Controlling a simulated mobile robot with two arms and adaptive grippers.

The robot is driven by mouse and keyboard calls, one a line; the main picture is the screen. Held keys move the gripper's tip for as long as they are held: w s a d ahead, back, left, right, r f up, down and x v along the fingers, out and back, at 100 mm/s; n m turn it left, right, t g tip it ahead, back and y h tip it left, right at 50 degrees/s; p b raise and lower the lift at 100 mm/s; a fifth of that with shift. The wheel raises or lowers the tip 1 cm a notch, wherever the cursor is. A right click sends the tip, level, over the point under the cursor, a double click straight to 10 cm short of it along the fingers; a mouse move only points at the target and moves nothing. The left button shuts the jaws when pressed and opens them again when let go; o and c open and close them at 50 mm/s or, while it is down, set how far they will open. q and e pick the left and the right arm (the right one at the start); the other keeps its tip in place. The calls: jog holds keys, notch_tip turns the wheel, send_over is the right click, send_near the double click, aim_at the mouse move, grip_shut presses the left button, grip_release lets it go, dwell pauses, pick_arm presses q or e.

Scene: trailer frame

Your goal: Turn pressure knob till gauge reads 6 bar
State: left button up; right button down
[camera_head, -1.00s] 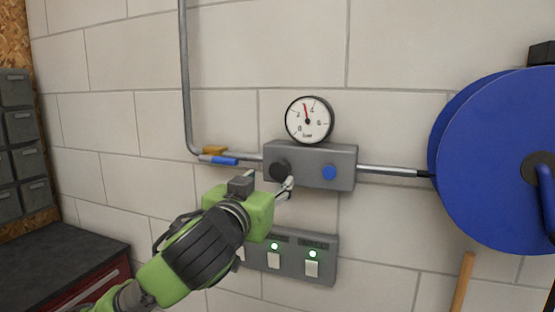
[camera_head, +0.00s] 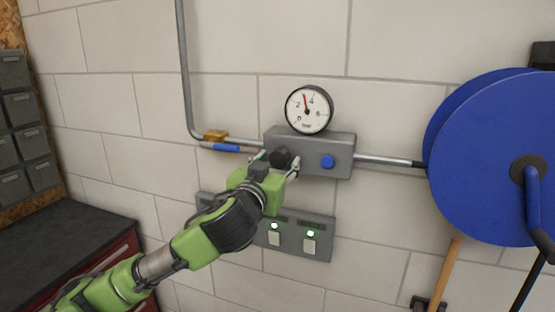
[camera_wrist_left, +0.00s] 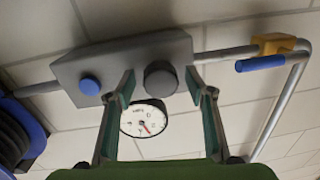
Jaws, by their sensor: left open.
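The grey regulator block (camera_head: 310,152) is on the wall with a dark knob (camera_head: 280,158) on its left and a blue button (camera_head: 327,162) on its right. The round white gauge (camera_head: 309,110) sits on top; its red needle points up and slightly left, between 2 and 4. My left gripper (camera_head: 277,164) is open in front of the dark knob. In the left wrist view the knob (camera_wrist_left: 160,79) shows between the two spread fingers (camera_wrist_left: 161,88), with a visible gap on each side. The gauge (camera_wrist_left: 144,118) is partly seen there. My right gripper is in neither view.
A pipe with a blue-handled valve (camera_head: 222,147) runs in from the left. A blue hose reel (camera_head: 490,160) is at the right. A dark-topped cabinet (camera_head: 60,250) stands at lower left.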

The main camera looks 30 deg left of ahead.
pick_arm(q)
jog(key=shift+s, duration=0.1)
jog(key=c, duration=1.1)
